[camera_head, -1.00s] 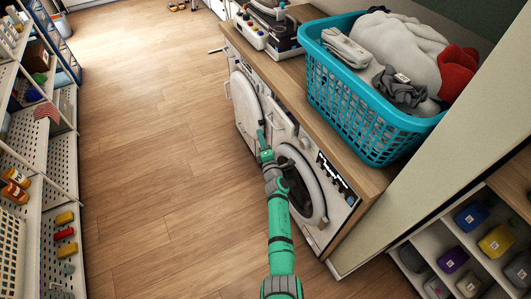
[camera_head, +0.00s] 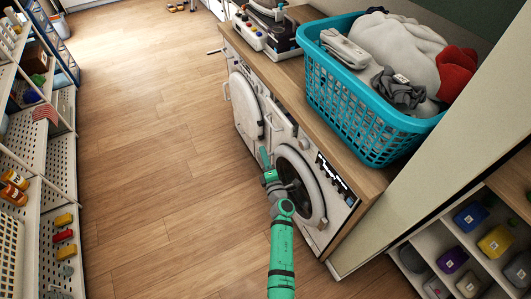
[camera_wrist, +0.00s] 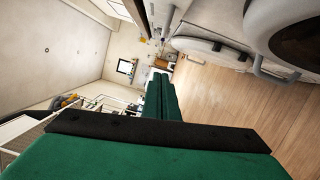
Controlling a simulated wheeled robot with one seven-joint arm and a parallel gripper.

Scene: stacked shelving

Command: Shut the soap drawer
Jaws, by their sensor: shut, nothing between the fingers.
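The near washing machine (camera_head: 318,212) is white with a round door (camera_head: 300,190) and stands under a wooden counter. Its soap drawer (camera_head: 284,124) is the pale front at the upper left of the machine, below the counter edge. It looks about level with the front panel, but it is small and I cannot tell whether it is fully in. My green gripper (camera_head: 264,157) is shut and empty, in front of the machine, lower than the drawer and apart from it. In the wrist view my green fingers (camera_wrist: 160,98) lie together, pointing away along the machine fronts.
A second white machine (camera_head: 245,108) stands farther along under the counter. A turquoise laundry basket (camera_head: 375,125) full of clothes sits on the counter (camera_head: 350,172). Shelves (camera_head: 35,150) line the left side. The wooden floor (camera_head: 150,190) between is clear.

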